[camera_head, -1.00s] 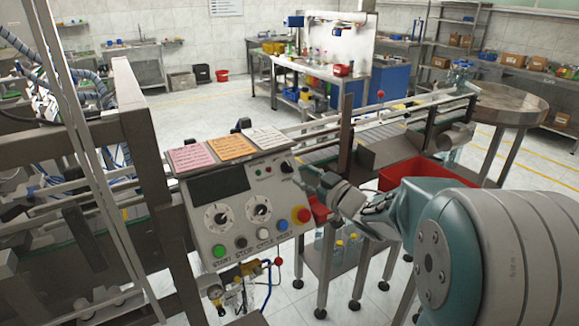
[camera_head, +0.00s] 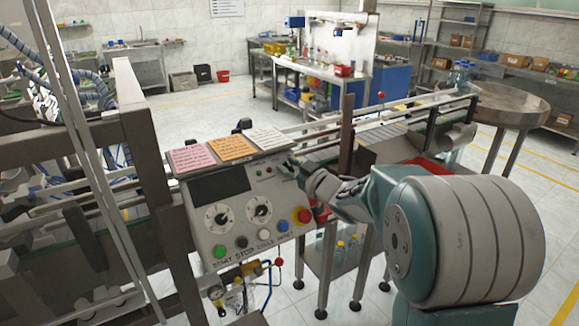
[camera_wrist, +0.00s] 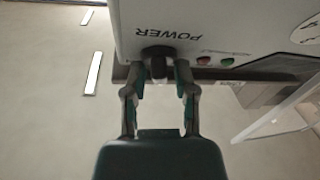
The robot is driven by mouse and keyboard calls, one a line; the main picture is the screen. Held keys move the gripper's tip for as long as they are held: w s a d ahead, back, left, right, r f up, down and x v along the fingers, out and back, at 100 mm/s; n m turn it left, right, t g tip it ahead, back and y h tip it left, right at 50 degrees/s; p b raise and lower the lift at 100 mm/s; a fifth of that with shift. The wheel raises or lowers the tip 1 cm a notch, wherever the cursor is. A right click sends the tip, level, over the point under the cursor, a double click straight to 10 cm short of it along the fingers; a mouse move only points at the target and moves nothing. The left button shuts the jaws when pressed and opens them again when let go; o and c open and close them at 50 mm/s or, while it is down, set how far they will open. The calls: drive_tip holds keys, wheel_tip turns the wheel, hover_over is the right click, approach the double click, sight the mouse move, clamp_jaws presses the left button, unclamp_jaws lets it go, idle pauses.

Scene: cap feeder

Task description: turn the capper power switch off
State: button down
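The capper control panel (camera_head: 273,190) is a light grey box at the centre of the head view. Its power switch (camera_wrist: 157,54) is a black knob under the word POWER, which appears upside down in the wrist view. My gripper (camera_wrist: 158,74) is open, with one finger on each side of the knob. Small gaps seem to show between the fingertips and the knob; I cannot tell whether either touches. In the head view, my gripper (camera_head: 299,167) is at the panel's upper right corner and hides the knob.
Green and red indicators (camera_wrist: 203,61) sit beside the switch. A red emergency button (camera_head: 303,215), two dials and several push buttons are lower on the panel. Pink, orange and white cards (camera_head: 231,148) lie on top. A conveyor (camera_head: 330,150) runs behind my gripper.

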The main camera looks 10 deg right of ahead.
drive_tip(key=shift+f, duration=0.1)
drive_tip(key=shift+n+g+y, duration=1)
drive_tip(key=shift+n, duration=1)
drive_tip(key=shift+f, duration=0.1)
drive_tip(key=c, duration=0.7)
unclamp_jaws()
drive_tip(key=shift+s+d, duration=0.1)
drive_tip(key=shift+s, duration=0.05)
drive_tip(key=v, duration=1.1)
drive_tip(key=shift+s+d, duration=0.1)
drive_tip(key=shift+s, duration=0.15)
